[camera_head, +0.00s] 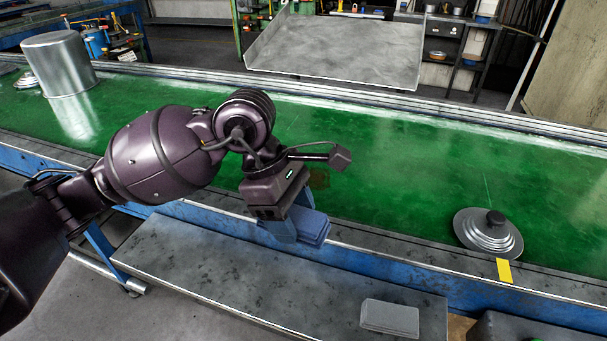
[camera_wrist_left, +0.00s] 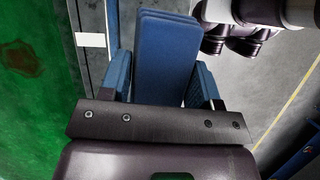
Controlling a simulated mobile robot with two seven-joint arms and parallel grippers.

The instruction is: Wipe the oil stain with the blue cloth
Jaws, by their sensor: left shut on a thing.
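The blue cloth (camera_head: 314,230) is a folded, flat-sided pad. My left gripper (camera_head: 292,226) is shut on it, near the front edge of the green belt. In the left wrist view the cloth (camera_wrist_left: 165,52) stands out between the two blue fingers (camera_wrist_left: 160,85). The oil stain (camera_head: 319,179) is a brownish patch on the green belt, just beyond the gripper and partly hidden by it. It also shows as a dark red-brown blotch in the left wrist view (camera_wrist_left: 20,58), apart from the cloth. My right gripper is not in view.
A tall metal pot (camera_head: 60,62) stands at the belt's far left. A round lid with a black knob (camera_head: 488,234) lies on the right, by a yellow mark (camera_head: 504,270). A grey pad (camera_head: 390,317) lies on the lower bench (camera_head: 230,275). The green belt (camera_head: 410,165) between is clear.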

